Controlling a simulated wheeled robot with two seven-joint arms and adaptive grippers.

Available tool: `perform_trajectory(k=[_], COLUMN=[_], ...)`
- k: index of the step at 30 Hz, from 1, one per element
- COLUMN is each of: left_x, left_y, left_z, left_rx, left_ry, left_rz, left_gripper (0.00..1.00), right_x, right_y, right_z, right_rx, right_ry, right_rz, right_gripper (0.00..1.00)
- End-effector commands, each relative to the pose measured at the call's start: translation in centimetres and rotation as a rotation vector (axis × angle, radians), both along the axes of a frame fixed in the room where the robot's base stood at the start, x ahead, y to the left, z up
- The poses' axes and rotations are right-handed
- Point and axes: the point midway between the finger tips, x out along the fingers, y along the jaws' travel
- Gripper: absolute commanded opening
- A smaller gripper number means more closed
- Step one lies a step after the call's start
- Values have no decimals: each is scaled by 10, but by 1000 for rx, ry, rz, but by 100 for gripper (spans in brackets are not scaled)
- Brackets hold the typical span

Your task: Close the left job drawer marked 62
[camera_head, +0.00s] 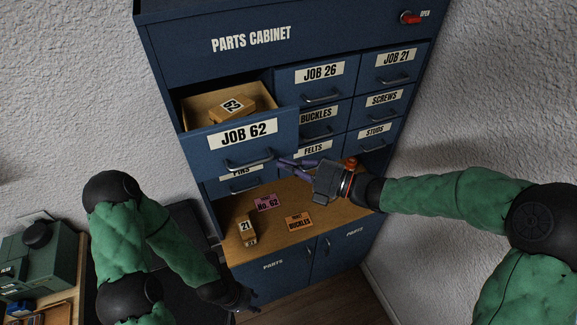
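The blue left drawer marked JOB 62 (215,142) is pulled out of the parts cabinet (190,35). A wooden block marked 62 (232,108) lies inside it. Its curved handle (248,164) is on the front, below the label. My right gripper (283,168) is at the right end of this handle, its fingers pointing left; whether they touch the handle or the drawer front, I cannot tell. My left gripper (243,301) is low, by the bottom left of the cabinet, away from the drawer; its fingers are dark and hard to make out.
The JOB 26 drawer (296,78) and JOB 21 drawer (381,69) are shut. On the wooden shelf (285,220) lie a block marked 21 (246,230), a pink No. 62 card (266,203) and an orange BUCKLES card (299,221). A green machine (50,252) stands at the left.

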Motion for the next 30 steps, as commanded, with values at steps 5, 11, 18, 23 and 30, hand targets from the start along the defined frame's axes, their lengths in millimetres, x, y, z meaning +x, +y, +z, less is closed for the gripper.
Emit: perform_trajectory(k=[5, 11, 18, 23, 30], left_x=[0, 0, 0, 0, 0], left_y=[0, 0, 0, 0, 0], left_z=[-16, -39, -55, -59, -62], left_rx=[0, 0, 0, 0, 0], left_ry=[0, 0, 0, 0, 0], left_rz=[0, 0, 0, 0, 0], left_gripper=[40, 40, 40, 40, 40], right_x=[20, 60, 110, 135, 155], right_y=[7, 21, 37, 45, 51], right_z=[-3, -5, -4, -2, 0], right_rx=[0, -1, -1, 0, -1], right_ry=[-4, -4, -2, -1, -2], right_rz=[2, 2, 2, 1, 0], right_gripper=[0, 0, 0, 0, 0])
